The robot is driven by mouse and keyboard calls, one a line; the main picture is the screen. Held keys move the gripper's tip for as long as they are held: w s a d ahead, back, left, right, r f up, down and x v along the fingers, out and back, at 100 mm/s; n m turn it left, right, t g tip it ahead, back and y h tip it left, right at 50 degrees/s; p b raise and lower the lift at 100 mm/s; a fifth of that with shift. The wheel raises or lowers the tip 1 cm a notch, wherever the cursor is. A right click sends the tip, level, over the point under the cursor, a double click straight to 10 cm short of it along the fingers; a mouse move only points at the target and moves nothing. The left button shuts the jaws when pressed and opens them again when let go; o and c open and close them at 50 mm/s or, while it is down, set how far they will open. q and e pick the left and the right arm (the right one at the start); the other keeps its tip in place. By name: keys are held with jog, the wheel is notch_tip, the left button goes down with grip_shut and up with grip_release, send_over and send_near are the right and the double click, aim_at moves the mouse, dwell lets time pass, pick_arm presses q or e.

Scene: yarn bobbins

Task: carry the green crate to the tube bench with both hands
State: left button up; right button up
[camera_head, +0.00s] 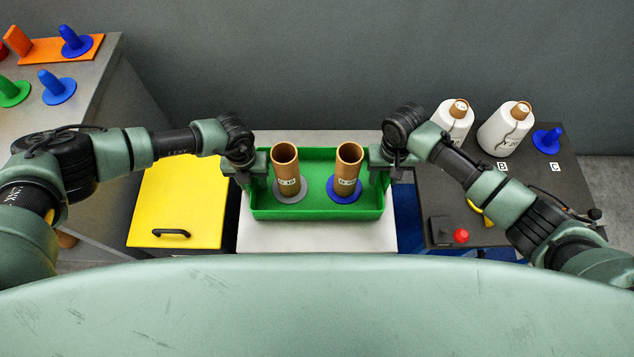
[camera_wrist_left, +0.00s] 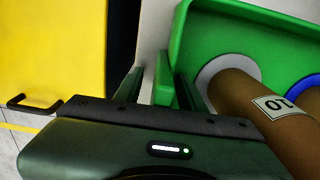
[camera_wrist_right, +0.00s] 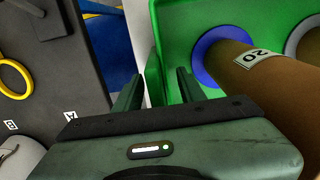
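The green crate (camera_head: 318,210) stands on a white surface in the middle of the head view. It holds two upright brown tubes, the left tube (camera_head: 286,170) on a grey disc and the right tube (camera_head: 348,170) on a blue disc. My left gripper (camera_head: 246,175) is at the crate's left end wall; in the left wrist view its fingers (camera_wrist_left: 160,90) are apart on either side of the green wall. My right gripper (camera_head: 385,172) is at the right end wall; in the right wrist view its fingers (camera_wrist_right: 160,92) also straddle the wall, apart. I cannot tell which bench is the tube bench.
A grey bench (camera_head: 100,100) with blue, green and orange pegs is at the left. A yellow panel with a handle (camera_head: 180,200) lies left of the crate. A dark table (camera_head: 540,195) with white bobbins (camera_head: 505,128) and a red button (camera_head: 461,235) is at the right.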

pick_arm(q)
grip_shut()
pick_arm(e)
grip_shut()
dwell(1.0)
